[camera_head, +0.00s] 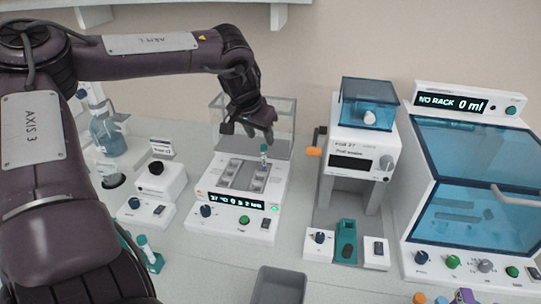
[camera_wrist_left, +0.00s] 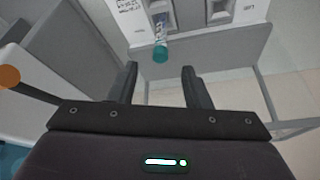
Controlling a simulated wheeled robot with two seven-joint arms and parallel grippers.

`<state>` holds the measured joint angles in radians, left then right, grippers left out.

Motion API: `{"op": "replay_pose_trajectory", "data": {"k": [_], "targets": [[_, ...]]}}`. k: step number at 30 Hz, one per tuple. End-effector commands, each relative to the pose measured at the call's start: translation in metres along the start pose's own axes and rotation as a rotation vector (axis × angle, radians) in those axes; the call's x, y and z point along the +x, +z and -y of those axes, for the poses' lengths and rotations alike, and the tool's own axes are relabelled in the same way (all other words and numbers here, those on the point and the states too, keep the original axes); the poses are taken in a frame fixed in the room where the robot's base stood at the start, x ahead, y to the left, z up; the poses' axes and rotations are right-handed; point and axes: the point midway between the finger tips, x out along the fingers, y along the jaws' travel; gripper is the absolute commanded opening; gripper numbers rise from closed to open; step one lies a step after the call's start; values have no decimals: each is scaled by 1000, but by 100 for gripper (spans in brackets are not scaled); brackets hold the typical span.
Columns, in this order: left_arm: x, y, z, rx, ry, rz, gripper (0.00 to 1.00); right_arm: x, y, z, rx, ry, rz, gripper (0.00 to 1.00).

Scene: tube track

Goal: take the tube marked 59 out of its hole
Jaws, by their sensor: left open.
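A tube with a teal cap (camera_head: 264,155) stands upright in the right-hand slot of a white heating block device (camera_head: 225,200). In the left wrist view the same tube (camera_wrist_left: 160,40) shows a pale label and a teal cap; its number is too small to read. My left gripper (camera_head: 260,134) is above the tube, pointing down, open and empty. In the left wrist view the open fingers (camera_wrist_left: 158,72) are apart from the tube, with its cap just beyond the gap between them. My right gripper is not in view.
A clear lid (camera_head: 283,118) stands raised behind the block. A sealer with an orange-tipped lever (camera_head: 314,152) stands to the right, and a blue-windowed cabinet (camera_head: 470,180) beyond it. A vortex-like device (camera_head: 153,190) is at left. A grey bin (camera_head: 278,286) sits in front.

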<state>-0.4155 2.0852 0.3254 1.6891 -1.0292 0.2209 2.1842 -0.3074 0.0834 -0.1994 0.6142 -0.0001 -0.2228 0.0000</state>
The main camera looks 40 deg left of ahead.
Motion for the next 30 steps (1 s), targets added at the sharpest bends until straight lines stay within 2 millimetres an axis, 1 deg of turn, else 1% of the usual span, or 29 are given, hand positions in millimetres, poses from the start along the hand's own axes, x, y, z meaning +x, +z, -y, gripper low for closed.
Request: {"op": "replay_pose_trajectory", "data": {"k": [5, 11, 12, 15, 18, 25, 30], "targets": [[16, 0, 0, 0, 0, 3, 44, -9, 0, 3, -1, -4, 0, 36], [40, 2, 0, 0, -1, 5, 44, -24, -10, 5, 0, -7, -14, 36], [46, 2, 0, 0, -2, 4, 44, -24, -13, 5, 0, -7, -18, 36], [56, 2, 0, 0, -1, 1, 44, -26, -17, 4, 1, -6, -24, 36], [61, 2, 0, 0, 0, 0, 44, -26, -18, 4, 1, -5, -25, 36], [62, 1, 0, 0, 1, -2, 44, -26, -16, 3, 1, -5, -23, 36], [62, 2, 0, 0, 1, -1, 22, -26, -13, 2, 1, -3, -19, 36]]}}
